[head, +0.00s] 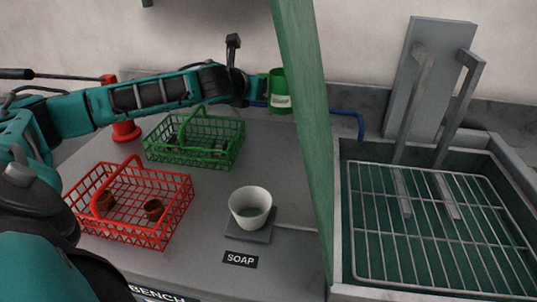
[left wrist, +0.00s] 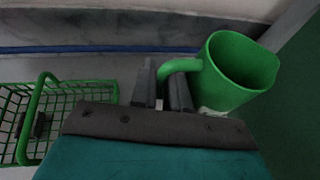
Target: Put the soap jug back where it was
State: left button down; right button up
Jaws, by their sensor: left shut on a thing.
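A green jug (head: 281,92) with a pale label is up at the back of the bench, beside a green upright panel. My left gripper (head: 260,88) is shut on its handle. In the left wrist view the fingers (left wrist: 163,75) close on the handle of the jug (left wrist: 236,70), which is tilted with its open mouth facing the camera. A black SOAP label (head: 240,259) is at the front of the bench. Behind it a white cup (head: 250,205) stands on a grey square pad (head: 262,236). My right gripper is not in view.
The green upright panel (head: 305,120) stands between the bench and a sink with a wire rack (head: 440,230). A green basket (head: 195,145) and a red basket (head: 150,235) holding small brown pots stand left. A red object (head: 126,131) is at the back left. Bare bench lies between baskets and cup.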

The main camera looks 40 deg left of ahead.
pick_arm(q)
notch_tip(320, 180, down, 13)
jog(key=b, duration=0.3)
notch_tip(320, 180, down, 4)
jog(key=shift+f+b, duration=0.1)
jog(key=shift+b, duration=0.8)
jog(key=c, duration=1.6)
grip_release()
jog(key=shift+f, duration=0.2)
jog(key=o, duration=0.5)
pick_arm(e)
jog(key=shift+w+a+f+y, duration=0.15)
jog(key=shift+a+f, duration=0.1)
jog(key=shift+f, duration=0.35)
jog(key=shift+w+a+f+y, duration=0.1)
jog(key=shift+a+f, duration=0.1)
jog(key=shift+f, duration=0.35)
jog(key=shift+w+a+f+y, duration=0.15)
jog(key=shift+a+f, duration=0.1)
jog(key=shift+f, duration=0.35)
pick_arm(q)
jog(key=shift+r, duration=0.1)
jog(key=shift+r, duration=0.2)
jog(key=p+v, duration=0.1)
jog(key=v, duration=1.1)
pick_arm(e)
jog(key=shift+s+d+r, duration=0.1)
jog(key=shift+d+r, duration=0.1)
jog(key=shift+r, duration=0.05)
